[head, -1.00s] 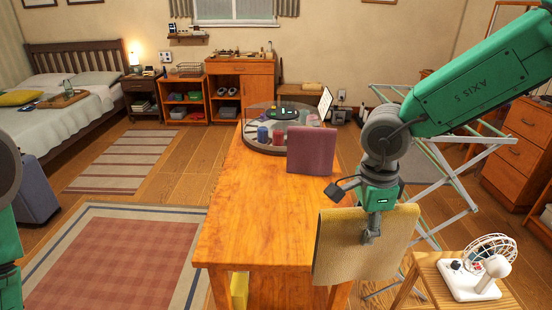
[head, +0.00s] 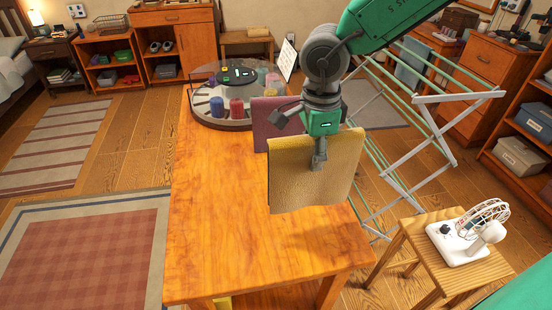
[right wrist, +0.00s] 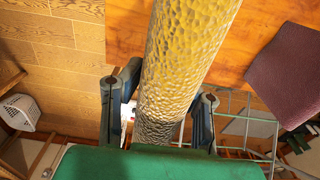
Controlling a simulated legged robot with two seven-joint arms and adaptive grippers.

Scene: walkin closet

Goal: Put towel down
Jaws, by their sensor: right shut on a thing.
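My right gripper (head: 318,160) is shut on the top edge of a yellow towel (head: 310,188). The towel hangs spread below it at the right side of the wooden table (head: 235,235). Its lower edge appears just above the tabletop; I cannot tell whether it touches. In the right wrist view, the towel (right wrist: 190,50) runs between the two fingers of the right gripper (right wrist: 161,97), with the tabletop (right wrist: 250,25) behind. A mauve towel (head: 268,128) is upright behind the yellow one, partly hidden; it also shows in the right wrist view (right wrist: 290,75). My left gripper is out of view.
A round glass-sided organizer (head: 235,112) with colored rolled items stands at the table's far end. A folding drying rack (head: 420,150) stands to the right. A stool (head: 440,275) with a white fan (head: 470,240) is at the lower right. The table's near left is clear.

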